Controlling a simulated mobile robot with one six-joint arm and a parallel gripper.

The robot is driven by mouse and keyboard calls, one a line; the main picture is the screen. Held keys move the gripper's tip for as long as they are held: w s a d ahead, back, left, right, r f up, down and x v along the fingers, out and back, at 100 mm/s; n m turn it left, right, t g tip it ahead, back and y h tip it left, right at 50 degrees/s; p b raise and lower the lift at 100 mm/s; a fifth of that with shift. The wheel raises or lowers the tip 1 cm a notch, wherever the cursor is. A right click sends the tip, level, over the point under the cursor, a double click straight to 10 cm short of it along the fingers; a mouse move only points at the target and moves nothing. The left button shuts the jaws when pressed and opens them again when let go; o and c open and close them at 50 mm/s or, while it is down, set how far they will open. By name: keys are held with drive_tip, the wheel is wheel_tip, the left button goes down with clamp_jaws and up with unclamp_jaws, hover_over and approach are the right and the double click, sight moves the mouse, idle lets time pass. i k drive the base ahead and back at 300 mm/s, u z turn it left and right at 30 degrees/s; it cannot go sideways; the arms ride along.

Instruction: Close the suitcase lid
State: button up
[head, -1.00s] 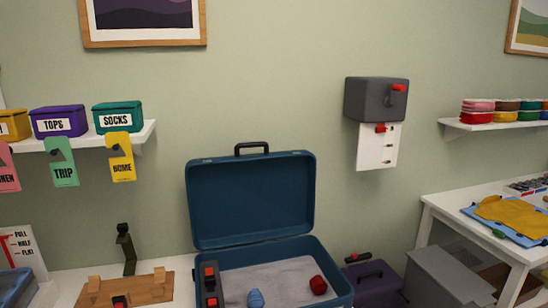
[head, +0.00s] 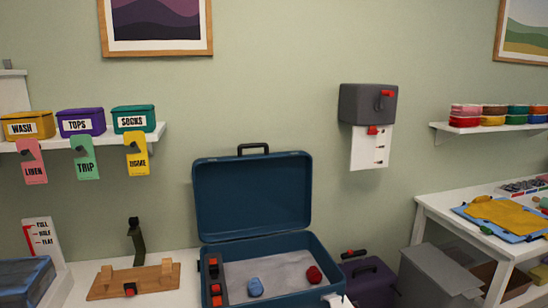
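The blue suitcase (head: 318,272) stands open on the white table, its front cut off by the bottom edge of the head view. Its lid (head: 252,195) stands raised at the back, leaning slightly toward the wall, with a dark handle (head: 253,148) on top. A blue rolled item (head: 255,287) and a red one (head: 314,274) lie on the grey lining. Black-and-red pieces (head: 214,280) line the left inside. A small pale part, perhaps my gripper (head: 337,300), shows at the suitcase's front right corner; its fingers cannot be made out.
A wooden stand (head: 133,280) is left of the suitcase. A purple case (head: 368,282) and a grey box (head: 432,275) are at the right. A grey wall box (head: 367,104) hangs right of the lid. The wall above the lid is clear.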

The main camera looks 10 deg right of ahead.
sight(241, 196)
drive_tip(key=k, duration=0.3)
drive_tip(key=u, duration=0.3)
drive_tip(key=i, duration=0.9)
drive_tip(key=u, duration=0.8)
